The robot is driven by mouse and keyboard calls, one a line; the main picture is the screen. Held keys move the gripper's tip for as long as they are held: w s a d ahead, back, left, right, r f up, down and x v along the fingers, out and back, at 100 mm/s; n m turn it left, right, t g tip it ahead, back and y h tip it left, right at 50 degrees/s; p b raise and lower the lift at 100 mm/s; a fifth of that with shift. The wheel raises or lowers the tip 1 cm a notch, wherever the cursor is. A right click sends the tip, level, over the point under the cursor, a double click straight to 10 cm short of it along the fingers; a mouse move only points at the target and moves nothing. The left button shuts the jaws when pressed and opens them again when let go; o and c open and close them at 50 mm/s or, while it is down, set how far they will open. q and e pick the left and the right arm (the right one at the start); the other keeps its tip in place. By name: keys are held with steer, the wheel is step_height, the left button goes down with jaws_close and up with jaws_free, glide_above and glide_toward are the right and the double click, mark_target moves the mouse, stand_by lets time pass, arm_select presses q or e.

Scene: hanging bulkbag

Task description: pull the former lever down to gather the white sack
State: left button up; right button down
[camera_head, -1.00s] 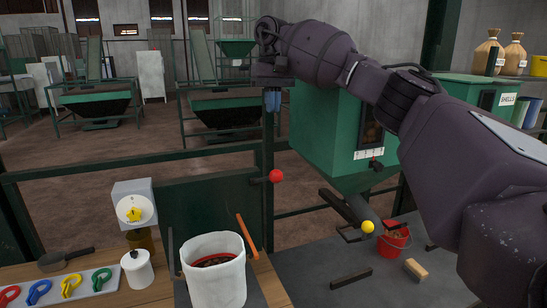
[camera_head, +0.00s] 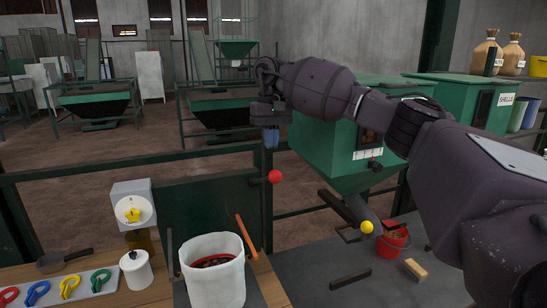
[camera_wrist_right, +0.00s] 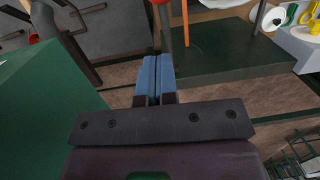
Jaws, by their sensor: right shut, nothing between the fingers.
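The white sack (camera_head: 216,284) stands upright and open on the bench at the lower middle, with dark contents inside. Orange-tipped arms stand beside it; one orange bar (camera_head: 246,238) leans at its right. A lever with a red ball knob (camera_head: 275,176) sticks out by the dark green post behind the sack. My right gripper (camera_head: 271,138) points down just above the red knob, apart from it. Its blue fingers are closed together and empty, as the right wrist view also shows (camera_wrist_right: 155,78). My left gripper is out of view.
A green hopper (camera_head: 331,150) stands behind my right arm, with a yellow-knobbed lever (camera_head: 366,227) below it. A red bucket (camera_head: 393,243) and a brush (camera_head: 415,269) are on the grey bench at right. Coloured clips (camera_head: 70,285) and a white canister (camera_head: 136,270) are at left.

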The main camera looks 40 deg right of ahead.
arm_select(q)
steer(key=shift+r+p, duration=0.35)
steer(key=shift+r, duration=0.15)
arm_select(e)
steer(key=shift+s+a+f, duration=0.4)
steer(key=shift+s+f, duration=0.4)
steer(key=shift+f, duration=0.05)
steer(key=shift+s+a+f, duration=0.35)
steer(key=shift+s+f, duration=0.45)
steer(key=shift+f, duration=0.05)
